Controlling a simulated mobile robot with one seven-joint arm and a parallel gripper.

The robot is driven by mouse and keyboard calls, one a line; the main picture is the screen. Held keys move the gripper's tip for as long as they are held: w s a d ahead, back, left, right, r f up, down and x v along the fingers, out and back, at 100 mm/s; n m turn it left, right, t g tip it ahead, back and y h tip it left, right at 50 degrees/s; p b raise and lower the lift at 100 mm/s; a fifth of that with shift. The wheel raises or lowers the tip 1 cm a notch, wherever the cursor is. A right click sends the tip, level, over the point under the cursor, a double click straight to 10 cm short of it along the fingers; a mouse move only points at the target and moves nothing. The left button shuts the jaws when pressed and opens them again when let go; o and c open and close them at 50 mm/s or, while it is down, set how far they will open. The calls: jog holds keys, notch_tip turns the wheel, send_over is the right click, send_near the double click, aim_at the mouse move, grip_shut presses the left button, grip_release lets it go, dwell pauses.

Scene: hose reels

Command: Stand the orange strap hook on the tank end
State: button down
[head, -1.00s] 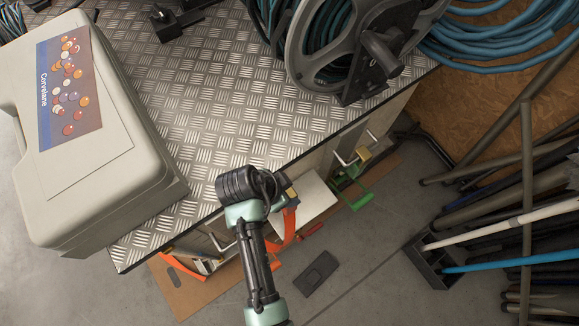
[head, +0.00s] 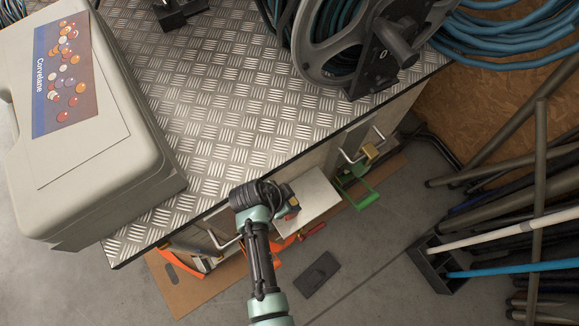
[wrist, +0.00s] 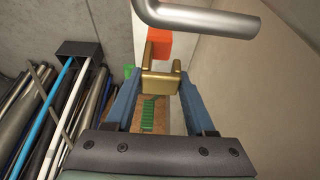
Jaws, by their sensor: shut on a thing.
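In the wrist view the blue fingers of my gripper (wrist: 160,92) are closed on a brass-coloured, U-shaped block, part of the orange strap hook (wrist: 159,45). Its orange part shows just beyond the fingertips. In the head view my gripper (head: 285,204) is at the bench's front side, and my wrist hides most of the held hook. A pale flat panel (head: 312,200) is right beside the gripper. I cannot tell which surface is the tank end.
A metal bar (wrist: 205,18) crosses close above the fingers. A green hook (head: 367,196) with a brass block hangs to the right. Orange pieces (head: 178,258) are at the lower left. A grey case (head: 95,165) and hose reel (head: 340,45) stand on the bench (head: 225,110).

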jog(key=shift+f, duration=0.15)
jog(key=shift+c, duration=1.2)
grip_release()
